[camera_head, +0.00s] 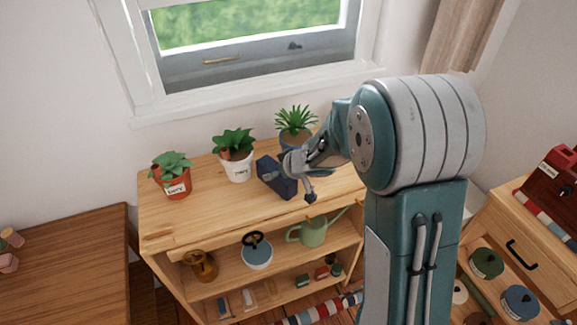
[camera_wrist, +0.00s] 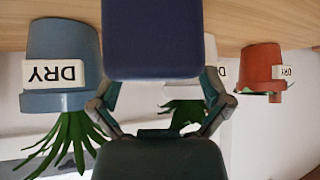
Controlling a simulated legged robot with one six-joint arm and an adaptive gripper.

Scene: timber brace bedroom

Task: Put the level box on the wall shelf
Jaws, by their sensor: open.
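The level box is probably the dark blue box (camera_head: 277,179) standing on the wooden top of the shelf unit (camera_head: 200,222), right of the white pot; no label shows on it. In the wrist view the blue box (camera_wrist: 153,38) fills the top middle. My gripper (camera_head: 296,182) is at the box's right side, close to it, its fingers apart. In the wrist view my gripper (camera_wrist: 160,92) has one finger toward each side of the box; whether they touch it I cannot tell. No separate wall-mounted shelf is clearly seen.
Potted plants stand close by: an orange pot (camera_head: 177,188), a white pot (camera_head: 237,167) and a blue-grey pot (camera_head: 293,140). A green watering can (camera_head: 313,233) and several small items fill the lower shelves. A window (camera_head: 255,50) is behind. A desk (camera_head: 70,270) stands left.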

